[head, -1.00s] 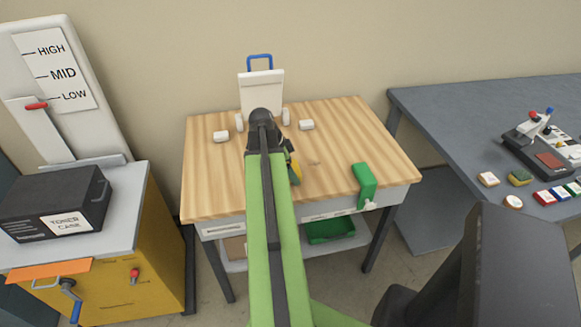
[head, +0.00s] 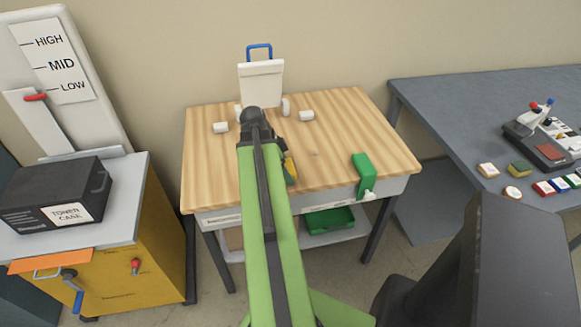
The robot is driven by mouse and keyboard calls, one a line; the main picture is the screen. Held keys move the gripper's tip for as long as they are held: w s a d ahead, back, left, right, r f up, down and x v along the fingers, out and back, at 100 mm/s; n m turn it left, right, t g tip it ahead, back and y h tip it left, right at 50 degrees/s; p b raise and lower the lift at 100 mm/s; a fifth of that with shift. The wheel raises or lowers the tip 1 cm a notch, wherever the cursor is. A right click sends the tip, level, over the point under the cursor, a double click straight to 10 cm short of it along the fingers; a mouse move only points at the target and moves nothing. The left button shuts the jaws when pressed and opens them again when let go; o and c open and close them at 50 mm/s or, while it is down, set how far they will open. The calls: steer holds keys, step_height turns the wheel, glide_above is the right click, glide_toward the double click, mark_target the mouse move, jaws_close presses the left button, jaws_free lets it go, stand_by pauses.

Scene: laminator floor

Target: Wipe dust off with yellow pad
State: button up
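A small yellow piece (head: 290,169), which looks like the yellow pad, shows just right of my arm over the wooden tabletop (head: 350,130). My arm covers most of it. My gripper (head: 284,158) is mostly hidden behind the arm; only a dark bit shows beside the yellow piece. I cannot see its fingers, whether they hold the pad, or whether the pad touches the wood. A faint small speck (head: 316,154) lies on the tabletop to the right; I cannot tell if it is dust.
A white device with a blue handle (head: 261,75) stands at the table's back, with small white blocks (head: 306,115) nearby. A green block (head: 364,174) sits at the front right edge. A black toner case (head: 55,195) is left; a grey table (head: 430,105) is right.

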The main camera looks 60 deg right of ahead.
steer(key=shift+w+d+r, duration=0.1)
steer(key=shift+w+d, duration=1.1)
steer(key=shift+d, duration=0.3)
steer(key=shift+w+d, duration=1.15)
steer(key=shift+d, duration=0.25)
steer(key=shift+w+d, duration=1.15)
steer(key=shift+d, duration=0.25)
steer(key=shift+d, duration=0.1)
steer(key=shift+w+d, duration=1.15)
steer(key=shift+d, duration=0.1)
step_height(320, 180, up, 6)
steer(key=p, duration=0.6)
steer(key=shift+f, duration=0.2)
steer(key=shift+r, duration=0.1)
